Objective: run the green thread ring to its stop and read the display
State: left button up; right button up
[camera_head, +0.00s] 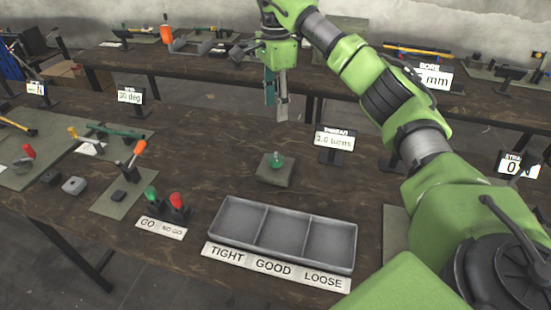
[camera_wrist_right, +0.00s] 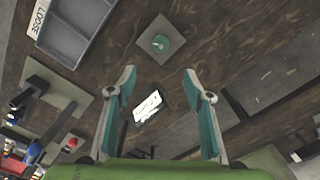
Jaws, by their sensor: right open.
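The green thread ring (camera_head: 277,160) sits on a small grey-green square base (camera_head: 274,176) on the dark wood table. It also shows in the right wrist view (camera_wrist_right: 160,42), beyond my fingertips. The thread display (camera_head: 334,140) stands just right of and behind the ring and reads "1.0 turns" as far as I can tell. My right gripper (camera_head: 277,112) hangs above the table, behind and above the ring, apart from it. In the right wrist view its two fingers (camera_wrist_right: 160,82) are spread with nothing between them. My left gripper is not in view.
A grey three-part tray (camera_head: 262,203) labelled TIGHT, GOOD, LOOSE is in front of the ring. Green and red gauges (camera_head: 176,202) over GO and NO GO labels stand to its left. Other displays and tools stand on the left and right. Bare table surrounds the base.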

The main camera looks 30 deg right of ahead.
jog(key=b, duration=0.3)
send_near(276, 157)
pick_arm(q)
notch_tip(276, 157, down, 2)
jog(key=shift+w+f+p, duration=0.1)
jog(key=shift+p, duration=0.85)
pick_arm(e)
notch_tip(276, 157, down, 9)
jog(key=shift+r, duration=0.15)
jog(key=shift+a, duration=0.1)
jog(key=c, duration=1.1)
